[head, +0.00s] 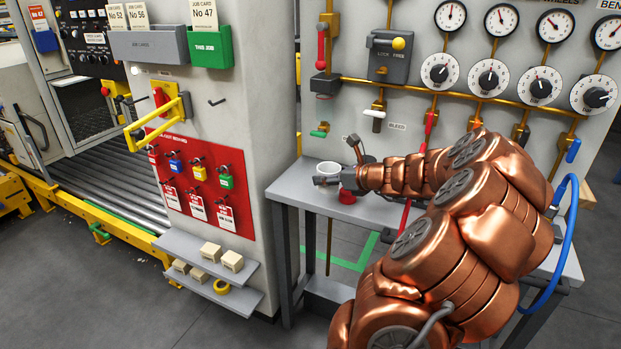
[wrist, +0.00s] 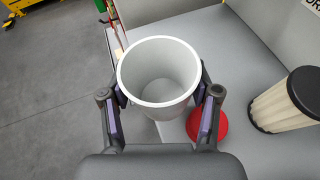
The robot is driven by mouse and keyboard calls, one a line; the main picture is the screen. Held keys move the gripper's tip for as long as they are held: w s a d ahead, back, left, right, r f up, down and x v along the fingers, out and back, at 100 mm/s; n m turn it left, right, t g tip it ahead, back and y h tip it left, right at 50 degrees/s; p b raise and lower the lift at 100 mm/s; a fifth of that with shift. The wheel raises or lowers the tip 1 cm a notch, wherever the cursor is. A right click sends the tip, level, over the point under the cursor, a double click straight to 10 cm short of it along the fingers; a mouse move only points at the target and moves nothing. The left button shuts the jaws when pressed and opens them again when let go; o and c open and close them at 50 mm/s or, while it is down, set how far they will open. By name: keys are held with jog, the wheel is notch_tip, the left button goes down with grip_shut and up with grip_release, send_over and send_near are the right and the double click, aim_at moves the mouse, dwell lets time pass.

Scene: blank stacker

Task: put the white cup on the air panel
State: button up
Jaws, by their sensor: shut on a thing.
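The white cup (head: 328,168) is at the left end of the grey bench. In the wrist view the cup (wrist: 160,57) is upright, open at the top, and looks empty inside. My gripper (head: 327,181) is shut on the cup, with purple-padded fingers on either side of it in the wrist view (wrist: 162,112). I cannot tell whether the cup's base touches the bench. The air panel (head: 345,55), with gauges, dials and brass pipes, stands behind the bench. My arm hides part of its lower right.
The grey bench top (head: 290,190) has a red round thing (head: 347,196) close to the cup. A pleated, dark-capped cylinder (wrist: 287,102) lies right of it in the wrist view. A grey pillar (head: 265,100) stands left of the bench. Open floor (wrist: 50,90) lies beyond the bench's left edge.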

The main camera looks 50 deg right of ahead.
jog(key=w, duration=0.4)
jog(key=w+f, duration=0.1)
jog(key=w, duration=0.9)
jog(key=shift+w+a+f, duration=0.15)
jog(key=shift+a+f, duration=0.05)
jog(key=shift+a, duration=0.15)
jog(key=shift+f+b, duration=0.55)
jog(key=shift+f, duration=1.2)
jog(key=shift+f, duration=0.15)
jog(key=o, duration=1)
jog(key=shift+c, duration=0.2)
jog(key=shift+r, duration=0.2)
jog(key=shift+s+r, duration=0.15)
jog(key=shift+s, duration=0.25)
jog(key=p+v, duration=0.1)
jog(key=v, duration=1)
jog(key=shift+s, duration=0.15)
